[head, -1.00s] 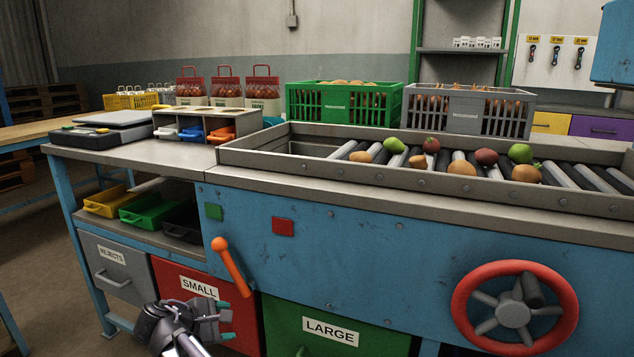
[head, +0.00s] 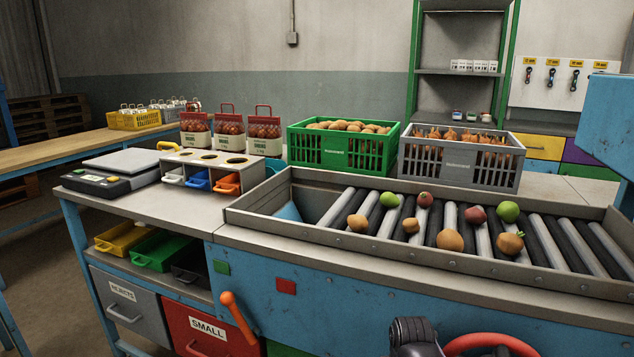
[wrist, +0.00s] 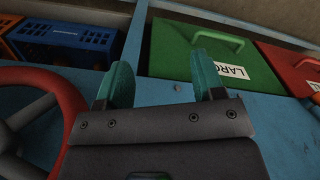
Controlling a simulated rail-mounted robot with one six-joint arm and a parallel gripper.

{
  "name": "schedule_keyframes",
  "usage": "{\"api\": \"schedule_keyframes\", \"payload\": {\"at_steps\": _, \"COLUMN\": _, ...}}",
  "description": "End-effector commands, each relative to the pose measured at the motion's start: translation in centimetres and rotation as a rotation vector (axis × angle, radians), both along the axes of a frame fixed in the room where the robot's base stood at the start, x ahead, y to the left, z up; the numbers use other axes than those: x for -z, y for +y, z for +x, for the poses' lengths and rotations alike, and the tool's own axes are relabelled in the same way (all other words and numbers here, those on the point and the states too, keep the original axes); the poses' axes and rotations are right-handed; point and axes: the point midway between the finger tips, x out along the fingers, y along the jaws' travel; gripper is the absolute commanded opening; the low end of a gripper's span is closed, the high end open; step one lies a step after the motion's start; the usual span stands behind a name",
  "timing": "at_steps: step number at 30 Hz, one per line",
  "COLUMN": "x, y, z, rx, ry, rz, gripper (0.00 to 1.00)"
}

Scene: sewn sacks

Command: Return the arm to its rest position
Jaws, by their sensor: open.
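In the wrist view my gripper (wrist: 165,82) is open, its two teal fingers apart with nothing between them. It points at the blue bench front, near the green LARGE drawer (wrist: 190,45). The red handwheel (wrist: 62,100) is beside it on the left. In the head view part of my arm shows at the bottom edge, just left of the red handwheel (head: 480,340); the gripper's fingers are out of sight there.
The roller conveyor (head: 280,207) carries several fruits and vegetables. Behind it stand a green crate (head: 345,150) and a grey crate (head: 458,165). An orange lever (head: 236,315) sticks out of the bench front. A scale (head: 115,168) sits at the left.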

Motion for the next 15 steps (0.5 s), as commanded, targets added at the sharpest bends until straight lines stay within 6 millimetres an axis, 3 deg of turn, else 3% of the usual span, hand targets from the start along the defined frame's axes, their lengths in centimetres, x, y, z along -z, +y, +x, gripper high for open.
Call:
{"api": "schedule_keyframes", "payload": {"at_steps": 1, "x": -5.3, "y": 0.0, "z": 0.0, "rx": -0.001, "ry": 0.0, "rz": 0.0, "gripper": 0.62}}
{"api": "schedule_keyframes", "payload": {"at_steps": 6, "x": -16.2, "y": 0.0, "z": 0.0, "rx": -0.001, "ry": 0.0, "rz": -0.001, "gripper": 0.62}}
{"api": "schedule_keyframes", "payload": {"at_steps": 9, "x": -21.4, "y": 0.0, "z": 0.0, "rx": -0.002, "ry": 0.0, "rz": -0.001, "gripper": 0.62}}
{"api": "schedule_keyframes", "payload": {"at_steps": 12, "x": -24.5, "y": 0.0, "z": 0.0, "rx": -0.002, "ry": 0.0, "rz": -0.002, "gripper": 0.62}}
{"api": "schedule_keyframes", "payload": {"at_steps": 15, "x": -25.6, "y": 0.0, "z": 0.0, "rx": -0.002, "ry": 0.0, "rz": -0.002, "gripper": 0.62}}
